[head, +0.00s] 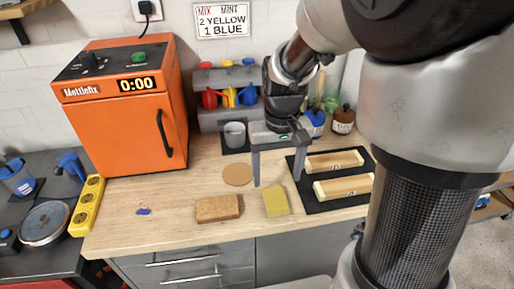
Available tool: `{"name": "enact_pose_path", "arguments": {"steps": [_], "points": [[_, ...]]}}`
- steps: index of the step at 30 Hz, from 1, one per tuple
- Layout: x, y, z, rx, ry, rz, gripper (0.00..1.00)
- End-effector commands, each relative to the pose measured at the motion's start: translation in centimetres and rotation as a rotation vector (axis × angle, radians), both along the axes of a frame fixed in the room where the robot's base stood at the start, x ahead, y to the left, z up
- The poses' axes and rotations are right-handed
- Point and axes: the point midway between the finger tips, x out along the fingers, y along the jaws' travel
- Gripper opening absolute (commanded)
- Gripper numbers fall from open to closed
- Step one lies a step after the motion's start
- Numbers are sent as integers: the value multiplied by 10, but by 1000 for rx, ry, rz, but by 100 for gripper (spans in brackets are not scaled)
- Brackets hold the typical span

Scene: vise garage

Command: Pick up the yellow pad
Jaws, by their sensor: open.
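The yellow pad (276,202) lies flat on the wooden worktop near its front edge, to the right of a brown cork-like block (217,208). My gripper (276,183) points down above the worktop, with its two fingers spread wide and nothing between them. In the picture its fingertips sit just behind the pad, one to the left and one to the right. The pad is apart from the fingers and fully visible. The exact height of the fingertips above the worktop is hard to tell.
A round tan coaster (238,174) and a grey cup (235,134) stand behind the block. A black mat (321,206) with two wooden pieces lies to the right. An orange oven (128,105) stands at left, with a yellow power strip (87,206) beside it. The worktop left of the block is mostly clear.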

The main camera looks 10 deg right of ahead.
Motion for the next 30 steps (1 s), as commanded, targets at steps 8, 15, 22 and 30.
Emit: {"name": "enact_pose_path", "arguments": {"steps": [8, 15, 22, 30], "points": [[-1, 0, -30, 1, 1, 0, 69], [-3, -1, -62, -1, 4, 0, 69], [-2, -1, -82, 0, 1, 0, 69], [-2, -1, -82, 0, 0, 0, 59]]}}
